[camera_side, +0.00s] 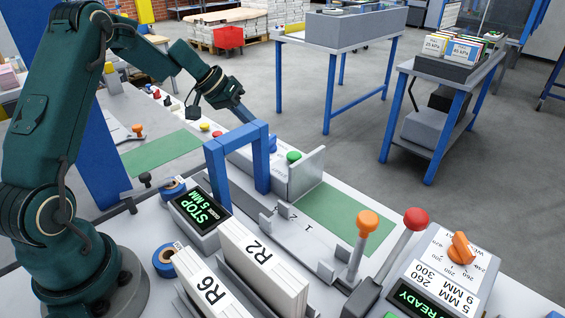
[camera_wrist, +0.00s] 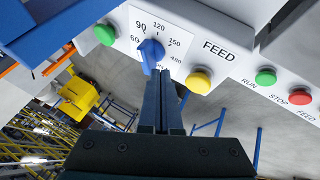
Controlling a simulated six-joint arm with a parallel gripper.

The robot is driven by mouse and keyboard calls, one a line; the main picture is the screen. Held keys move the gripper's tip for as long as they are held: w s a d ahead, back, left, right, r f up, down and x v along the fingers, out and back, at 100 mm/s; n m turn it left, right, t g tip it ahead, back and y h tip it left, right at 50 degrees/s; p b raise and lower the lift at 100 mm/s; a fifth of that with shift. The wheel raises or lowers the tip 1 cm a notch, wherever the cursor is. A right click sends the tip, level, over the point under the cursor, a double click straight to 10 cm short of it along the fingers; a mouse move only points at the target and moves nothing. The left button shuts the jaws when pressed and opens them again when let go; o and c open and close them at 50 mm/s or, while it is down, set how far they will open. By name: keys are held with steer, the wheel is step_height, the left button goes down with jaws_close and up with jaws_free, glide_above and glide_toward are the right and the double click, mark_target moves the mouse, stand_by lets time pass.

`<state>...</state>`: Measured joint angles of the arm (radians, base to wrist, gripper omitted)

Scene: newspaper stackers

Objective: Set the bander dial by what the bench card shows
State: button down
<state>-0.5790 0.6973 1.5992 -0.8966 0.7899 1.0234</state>
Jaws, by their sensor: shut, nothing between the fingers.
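My gripper (camera_wrist: 163,78) is shut and empty, its fingertips at the lower edge of a blue dial (camera_wrist: 151,53); whether they touch it is unclear. The dial sits on a white panel marked FEED, with 60 to 180 around it. Its exact setting is hard to read. In the side view my gripper (camera_side: 250,117) is above the far end of the bench, its tips near a blue arch (camera_side: 215,163). An orange dial (camera_side: 461,248) is on a grey box at right. A printed label (camera_side: 442,287) below it shows 260, 5 MM, 300 and 9 MM. Which item is the bench card is unclear.
Green (camera_wrist: 103,35) and yellow (camera_wrist: 200,80) buttons flank the blue dial. Orange-knobbed (camera_side: 367,222) and red-knobbed (camera_side: 415,219) levers stand at front right. A display (camera_side: 200,210) reads STOP 5 MM. White stacks R2 (camera_side: 262,262) and R6 (camera_side: 210,292) stand at the front.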

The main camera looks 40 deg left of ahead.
steer(key=shift+w+d+f, duration=0.2)
steer(key=shift+w+f, duration=0.05)
steer(key=shift+f, duration=0.2)
steer(key=shift+w+d+m+g+h, duration=0.3)
steer(key=shift+d+m, duration=0.05)
steer(key=shift+m, duration=0.25)
steer(key=shift+w, duration=0.2)
steer(key=shift+s, duration=0.15)
